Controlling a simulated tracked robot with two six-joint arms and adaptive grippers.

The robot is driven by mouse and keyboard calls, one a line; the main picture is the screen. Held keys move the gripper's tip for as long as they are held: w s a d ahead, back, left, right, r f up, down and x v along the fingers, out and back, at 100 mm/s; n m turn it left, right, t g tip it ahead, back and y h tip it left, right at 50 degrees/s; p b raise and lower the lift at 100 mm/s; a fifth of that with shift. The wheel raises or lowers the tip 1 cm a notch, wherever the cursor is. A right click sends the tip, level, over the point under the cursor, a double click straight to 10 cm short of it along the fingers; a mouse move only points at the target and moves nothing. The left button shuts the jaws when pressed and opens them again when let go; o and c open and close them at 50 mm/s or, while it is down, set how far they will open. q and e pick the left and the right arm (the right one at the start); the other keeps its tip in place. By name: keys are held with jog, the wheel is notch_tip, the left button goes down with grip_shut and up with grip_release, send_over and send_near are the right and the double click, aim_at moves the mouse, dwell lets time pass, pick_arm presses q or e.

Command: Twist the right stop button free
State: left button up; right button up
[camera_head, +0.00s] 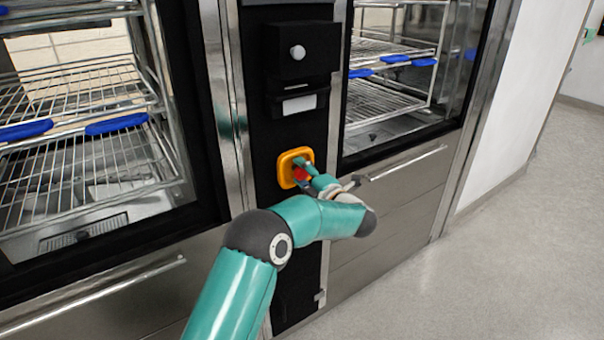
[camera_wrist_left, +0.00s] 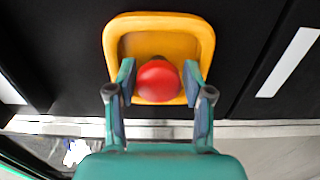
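The stop button is a round red knob (camera_wrist_left: 158,80) on a yellow square housing (camera_head: 284,170), fixed to the black panel between two washers. In the left wrist view the housing (camera_wrist_left: 160,22) fills the upper middle. My left gripper (camera_head: 304,168) is at the button, its fingers partly covering it in the head view. In the left wrist view the gripper (camera_wrist_left: 158,78) is open, with one finger on each side of the red knob. Narrow gaps show beside the knob; I cannot tell whether either finger touches it. My right gripper is not in view.
Glass-fronted washers with wire racks (camera_head: 75,90) and blue clips stand left and right of the panel. A steel bar handle (camera_head: 405,163) lies just right of my wrist. Grey floor is clear at right.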

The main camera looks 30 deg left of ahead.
pick_arm(q)
jog(key=c, duration=0.7)
jog(key=shift+m, duration=0.3)
jog(key=m+p, duration=0.2)
jog(key=m, duration=0.1)
jog(key=shift+m, duration=0.4)
jog(key=shift+f+m+p, duration=0.2)
jog(key=shift+m+p, duration=0.25)
jog(key=shift+m, duration=0.65)
